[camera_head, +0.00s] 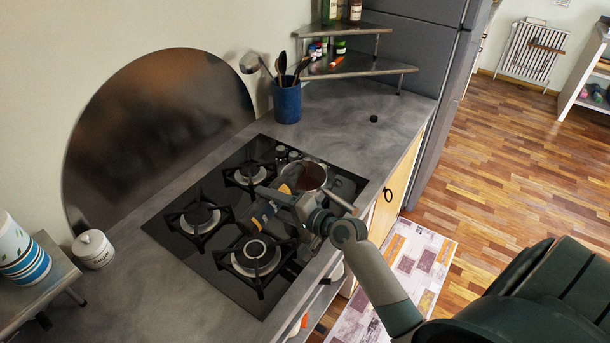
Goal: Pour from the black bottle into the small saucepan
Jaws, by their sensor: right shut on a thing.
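The small saucepan (312,173) stands on the back right burner of the hob, with its handle pointing toward the front right. My right gripper (281,201) is shut on the black bottle (262,213), just left of and in front of the saucepan. The bottle is tilted, with an orange-brown part showing near the saucepan's rim. The gripper and wrist hide part of the bottle and part of the saucepan. I cannot tell whether anything flows from the bottle. My left gripper is not in view.
The black gas hob (190,250) has several raised burner grates. A blue utensil pot (287,103) stands behind it, near a corner shelf (355,66). A small black object (374,118) lies on the counter. A white lidded jar (93,249) stands at left. Counter right of the pot is mostly clear.

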